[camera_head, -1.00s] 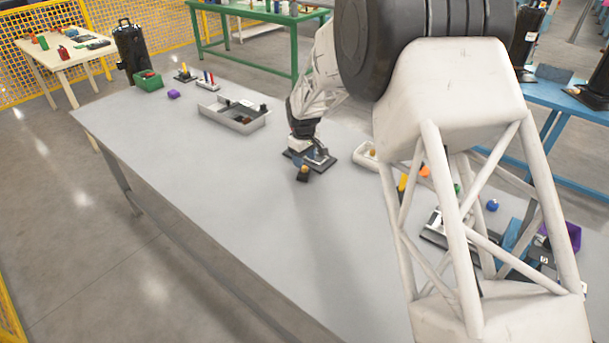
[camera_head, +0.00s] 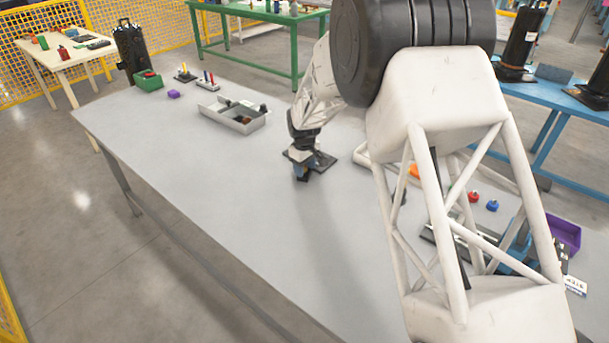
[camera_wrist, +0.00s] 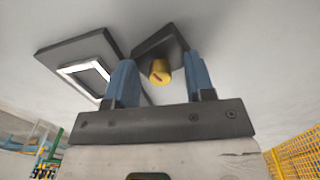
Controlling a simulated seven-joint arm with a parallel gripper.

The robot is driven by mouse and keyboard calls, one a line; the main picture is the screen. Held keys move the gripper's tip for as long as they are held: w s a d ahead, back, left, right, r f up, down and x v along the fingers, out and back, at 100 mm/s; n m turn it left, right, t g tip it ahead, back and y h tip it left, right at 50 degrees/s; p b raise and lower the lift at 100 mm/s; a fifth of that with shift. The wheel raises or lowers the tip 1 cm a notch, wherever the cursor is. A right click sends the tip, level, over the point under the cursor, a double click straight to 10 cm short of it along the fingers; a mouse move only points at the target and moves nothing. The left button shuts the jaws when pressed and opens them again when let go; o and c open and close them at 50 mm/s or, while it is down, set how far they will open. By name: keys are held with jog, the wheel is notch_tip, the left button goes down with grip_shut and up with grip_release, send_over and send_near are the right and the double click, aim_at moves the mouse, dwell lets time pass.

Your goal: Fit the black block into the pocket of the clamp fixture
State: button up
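The black block (camera_wrist: 152,42) with a yellow knob (camera_wrist: 160,71) shows in the wrist view, on the grey table, turned somewhat relative to my fingers. My gripper (camera_wrist: 161,62) is open, with its two blue fingers on either side of the block and knob. The gap at the left finger is visible; whether the right finger touches the block is unclear. The clamp fixture (camera_wrist: 50,53), a dark plate with a pale-edged rectangular pocket, lies just left of the block. In the head view my gripper (camera_head: 302,176) hides most of the block, and the fixture (camera_head: 325,160) lies just behind it.
A grey tray (camera_head: 232,117) with parts stands left of my gripper. A pale bin (camera_head: 366,161) lies to the right, partly behind my arm. A purple bin (camera_head: 564,233) and small parts are further right. The table's front (camera_head: 240,210) is clear.

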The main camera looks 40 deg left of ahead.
grip_shut()
jog(key=shift+r, duration=0.1)
jog(key=shift+r, duration=1.4)
jog(key=shift+s+d+r, duration=0.1)
jog(key=shift+r, duration=0.25)
jog(key=s+d, duration=0.3)
jog(key=d, duration=0.1)
jog(key=s+d+r, duration=0.1)
jog(key=s+d, duration=0.6)
jog(key=d, duration=0.1)
jog(key=shift+s+r, duration=0.15)
